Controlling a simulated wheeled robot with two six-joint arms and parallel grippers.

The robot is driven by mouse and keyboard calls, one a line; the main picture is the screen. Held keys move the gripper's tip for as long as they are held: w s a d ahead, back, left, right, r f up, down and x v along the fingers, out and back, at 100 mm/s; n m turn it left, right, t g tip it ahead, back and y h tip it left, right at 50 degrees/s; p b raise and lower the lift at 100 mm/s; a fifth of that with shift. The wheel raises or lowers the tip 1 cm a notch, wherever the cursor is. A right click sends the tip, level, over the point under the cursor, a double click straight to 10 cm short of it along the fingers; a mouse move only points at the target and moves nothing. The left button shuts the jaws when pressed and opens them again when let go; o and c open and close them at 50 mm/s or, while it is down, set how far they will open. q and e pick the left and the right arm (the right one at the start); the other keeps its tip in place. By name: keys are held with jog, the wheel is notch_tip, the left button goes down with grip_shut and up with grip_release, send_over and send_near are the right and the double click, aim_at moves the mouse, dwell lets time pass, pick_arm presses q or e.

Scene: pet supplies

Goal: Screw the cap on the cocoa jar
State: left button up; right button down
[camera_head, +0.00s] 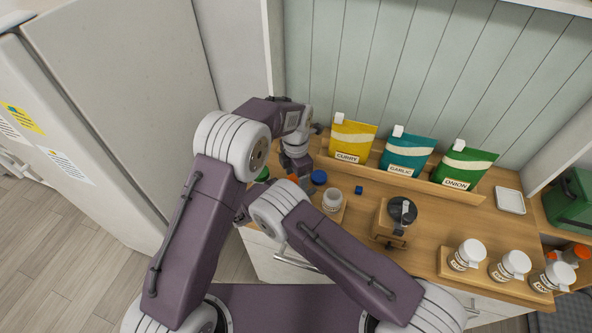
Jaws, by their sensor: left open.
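An open pale jar (332,200), which may be the cocoa jar, stands upright in a wooden holder on the counter; its label cannot be read. A blue cap (319,177) lies just behind and left of it. An orange piece (293,178) and a green piece (264,174), perhaps caps, show partly to the left behind my arms. My left gripper (301,179) points down beside the blue cap, left of the jar. It is open, and its fingertips are small and partly hidden. My right arm crosses in front, and its gripper is hidden.
A small blue cube (358,190) lies right of the jar. A wooden grinder (396,222) with a dark top stands further right. Several labelled jars, including a white-capped one (467,254), line the right front. Spice pouches, such as the curry pouch (351,140), stand along the back.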

pick_arm(q)
jog(key=shift+f, duration=0.15)
jog(key=shift+c, duration=0.3)
jog(key=c, duration=1.4)
jog(key=o, duration=1.5)
jog(key=shift+o, duration=0.2)
jog(key=shift+r, duration=2.25)
notch_tip(320, 180, up, 4)
jog(key=shift+f, duration=0.2)
jog(key=shift+c, duration=0.4)
